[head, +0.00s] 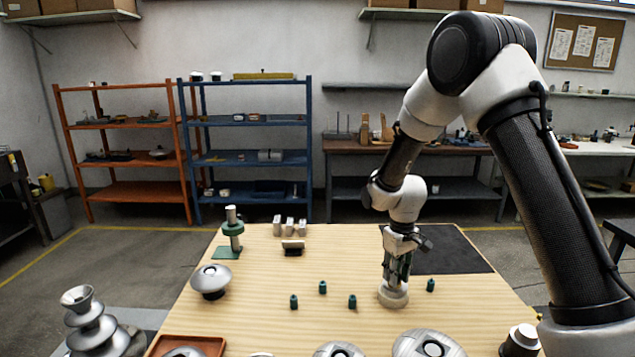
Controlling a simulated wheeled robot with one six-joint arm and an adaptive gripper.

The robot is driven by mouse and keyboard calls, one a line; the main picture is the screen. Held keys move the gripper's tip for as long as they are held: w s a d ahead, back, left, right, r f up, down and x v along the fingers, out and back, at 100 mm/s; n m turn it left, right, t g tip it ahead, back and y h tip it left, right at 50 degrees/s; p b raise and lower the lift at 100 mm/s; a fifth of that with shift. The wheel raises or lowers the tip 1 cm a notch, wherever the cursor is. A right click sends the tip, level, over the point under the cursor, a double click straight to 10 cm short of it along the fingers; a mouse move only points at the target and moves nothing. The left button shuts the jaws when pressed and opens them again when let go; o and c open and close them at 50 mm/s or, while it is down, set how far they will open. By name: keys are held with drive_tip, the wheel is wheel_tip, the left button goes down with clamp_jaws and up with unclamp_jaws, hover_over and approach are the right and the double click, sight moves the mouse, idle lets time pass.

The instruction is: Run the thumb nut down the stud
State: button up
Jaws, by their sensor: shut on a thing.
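My gripper (394,283) points straight down over the right middle of the table (330,260). Its fingers are shut at the top of a pale round piece (394,298) standing on the wood. The thumb nut and the stud are too small and too covered by the fingers to make out; what the fingers grip appears to be the nut on top of this piece. Several small dark green pieces stand on the table: one green piece (431,285) right of my gripper, another green piece (352,301) to its left.
A green stand with a post (231,240) is at the back left, near a domed metal disc (211,280). Metal blocks (290,227) stand at the back. A black mat (450,254) lies behind my gripper. Metal bowls (428,345) and an orange tray (190,343) are at the front.

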drive_tip(key=m, duration=0.4)
drive_tip(key=shift+m, duration=0.3)
drive_tip(key=shift+m, duration=0.3)
drive_tip(key=m, duration=0.4)
drive_tip(key=m, duration=0.2)
drive_tip(key=shift+m, duration=0.3)
drive_tip(key=m, duration=0.2)
drive_tip(key=shift+m, duration=0.4)
